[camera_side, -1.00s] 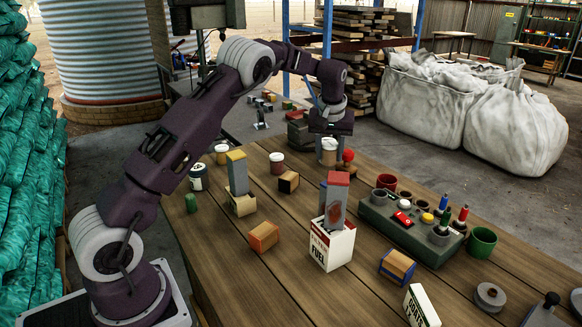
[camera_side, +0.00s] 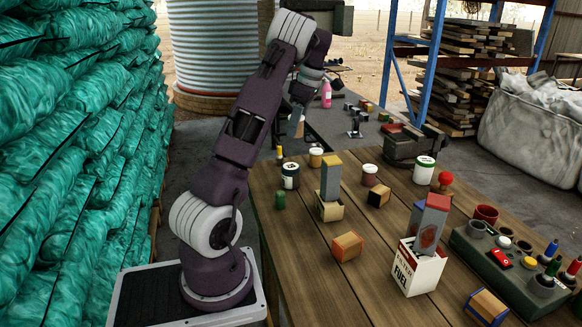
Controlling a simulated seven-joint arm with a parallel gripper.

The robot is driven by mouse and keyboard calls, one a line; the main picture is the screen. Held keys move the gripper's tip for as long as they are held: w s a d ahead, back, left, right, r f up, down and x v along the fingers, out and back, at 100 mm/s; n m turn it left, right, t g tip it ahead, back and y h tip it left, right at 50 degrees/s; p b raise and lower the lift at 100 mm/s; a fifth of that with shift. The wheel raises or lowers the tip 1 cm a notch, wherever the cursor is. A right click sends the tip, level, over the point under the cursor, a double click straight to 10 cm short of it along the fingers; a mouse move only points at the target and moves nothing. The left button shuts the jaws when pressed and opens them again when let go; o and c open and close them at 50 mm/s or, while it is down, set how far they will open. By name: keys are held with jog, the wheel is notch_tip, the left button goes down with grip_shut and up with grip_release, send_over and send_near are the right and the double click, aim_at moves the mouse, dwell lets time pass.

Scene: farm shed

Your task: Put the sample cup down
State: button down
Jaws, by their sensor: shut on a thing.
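My gripper (camera_side: 297,122) hangs at the upper middle, left of the rack post and beyond the far left edge of the wooden table. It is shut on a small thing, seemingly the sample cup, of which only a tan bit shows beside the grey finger. The finger and arm hide most of it. It looks clear of the tabletop, but its height is hard to judge.
A block stack (camera_side: 330,185), a fuel carton (camera_side: 418,268) and an orange-sided block (camera_side: 347,246) stand on the wooden table (camera_side: 300,290). A grey bench (camera_side: 345,140) with a pink bottle (camera_side: 326,95) lies behind. Bare wood shows at front left.

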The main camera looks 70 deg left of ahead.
aim_at(287, 166)
jog(key=shift+s+a+f+n, duration=0.2)
jog(key=shift+s+f+n, duration=0.3)
jog(key=shift+s+f, duration=0.3)
notch_tip(287, 166, down, 8)
jog(key=shift+f, duration=0.1)
jog(key=c, duration=0.8)
grip_release()
jog(key=shift+f, duration=0.1)
